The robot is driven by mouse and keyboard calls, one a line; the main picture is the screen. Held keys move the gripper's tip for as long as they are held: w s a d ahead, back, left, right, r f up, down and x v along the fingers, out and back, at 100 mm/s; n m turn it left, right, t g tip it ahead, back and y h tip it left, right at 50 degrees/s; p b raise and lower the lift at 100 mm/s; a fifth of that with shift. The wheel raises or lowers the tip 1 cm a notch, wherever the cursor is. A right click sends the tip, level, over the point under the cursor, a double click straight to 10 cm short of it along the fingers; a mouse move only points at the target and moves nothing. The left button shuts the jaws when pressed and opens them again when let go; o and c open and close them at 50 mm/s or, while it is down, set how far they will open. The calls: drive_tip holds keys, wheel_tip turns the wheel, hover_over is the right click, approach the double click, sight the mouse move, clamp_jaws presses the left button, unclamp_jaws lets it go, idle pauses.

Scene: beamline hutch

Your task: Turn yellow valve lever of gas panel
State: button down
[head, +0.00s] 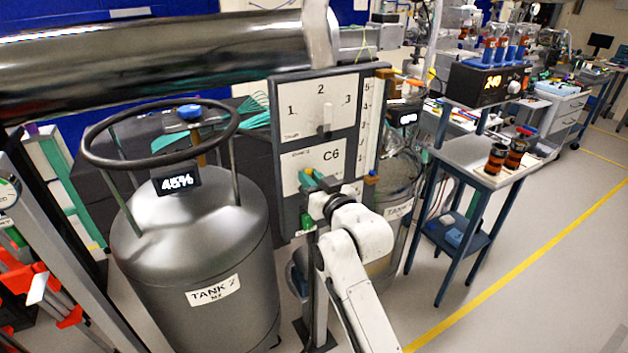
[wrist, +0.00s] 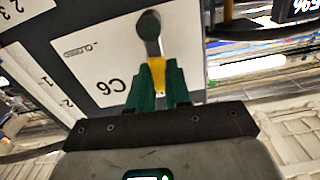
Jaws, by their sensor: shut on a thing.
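The gas panel (head: 292,150) is an upright dark-framed board with white plates, one marked C6, right of the large grey tank in the head view. In the wrist view the panel (wrist: 85,60) appears tilted, with the C6 plate near the lever. The yellow valve lever (wrist: 157,75) runs from a grey round pivot (wrist: 150,26) down between my green fingers. My gripper (head: 314,180) is at the lower part of the panel. In the wrist view my gripper (wrist: 158,88) is shut on the lever's yellow end. The fingers hide part of the lever; the head view barely shows it.
A grey tank (head: 205,255) labelled TANK 2 with a ring handle stands left of the panel. A thick shiny pipe (head: 150,65) crosses above it. Another tank (head: 398,185) stands behind the panel. A small table (head: 470,155) is at right, with clear floor beyond it.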

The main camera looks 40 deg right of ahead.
drive_tip(key=shift+a+f, duration=0.1)
idle(0.3)
drive_tip(key=c, duration=1.1)
unclamp_jaws()
drive_tip(key=shift+o, duration=0.2)
drive_tip(key=shift+s, duration=0.1)
drive_tip(key=b+v, duration=0.2)
drive_tip(key=v, duration=0.8)
drive_tip(key=shift+s, duration=0.3)
drive_tip(key=shift+a, duration=0.1)
